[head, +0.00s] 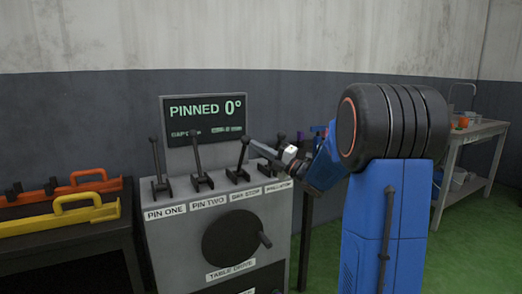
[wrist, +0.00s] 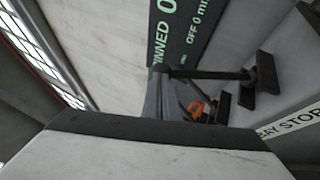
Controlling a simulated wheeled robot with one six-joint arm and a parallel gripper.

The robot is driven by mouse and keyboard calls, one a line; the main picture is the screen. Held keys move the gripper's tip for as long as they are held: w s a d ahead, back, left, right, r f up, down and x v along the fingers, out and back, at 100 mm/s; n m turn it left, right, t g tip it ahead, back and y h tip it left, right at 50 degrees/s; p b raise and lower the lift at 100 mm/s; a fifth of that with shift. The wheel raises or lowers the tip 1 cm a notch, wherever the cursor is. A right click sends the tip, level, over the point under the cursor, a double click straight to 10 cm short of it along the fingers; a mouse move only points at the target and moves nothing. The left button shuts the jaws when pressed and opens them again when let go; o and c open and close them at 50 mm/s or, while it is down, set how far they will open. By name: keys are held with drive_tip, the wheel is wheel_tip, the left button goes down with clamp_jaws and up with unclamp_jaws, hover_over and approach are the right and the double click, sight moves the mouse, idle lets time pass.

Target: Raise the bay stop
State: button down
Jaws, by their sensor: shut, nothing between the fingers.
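The bay stop lever (head: 241,160) is the third on the grey console, standing roughly upright with its dark knob at the top. Its label, BAY STOP (head: 244,195), is below it. In the wrist view the lever (wrist: 215,74) runs sideways from its base, above the BAY STOP label (wrist: 291,124). My gripper (head: 252,142) is shut and empty, with its tip close beside the lever's knob. I cannot tell whether they touch. In the wrist view my gripper (wrist: 178,98) shows just below the lever's end.
The PIN ONE lever (head: 156,165) and PIN TWO lever (head: 199,165) stand to the left; a fourth lever (head: 280,152) stands close to my gripper. The screen (head: 205,120) reads PINNED 0°. A table drive wheel (head: 230,238) is below. Orange (head: 80,183) and yellow (head: 70,217) tools lie left.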

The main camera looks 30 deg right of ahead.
idle(0.3)
drive_tip(key=w+r+m+g+h, duration=0.1)
drive_tip(key=w, duration=0.6)
drive_tip(key=w+r+m+g+h, duration=0.1)
drive_tip(key=w+r+g, duration=0.1)
drive_tip(key=w, duration=0.5)
drive_tip(key=w+r+m+g+h, duration=0.1)
drive_tip(key=w, duration=0.6)
drive_tip(key=shift+w+r+g, duration=0.3)
drive_tip(key=shift+w, duration=0.05)
drive_tip(key=shift+f, duration=0.15)
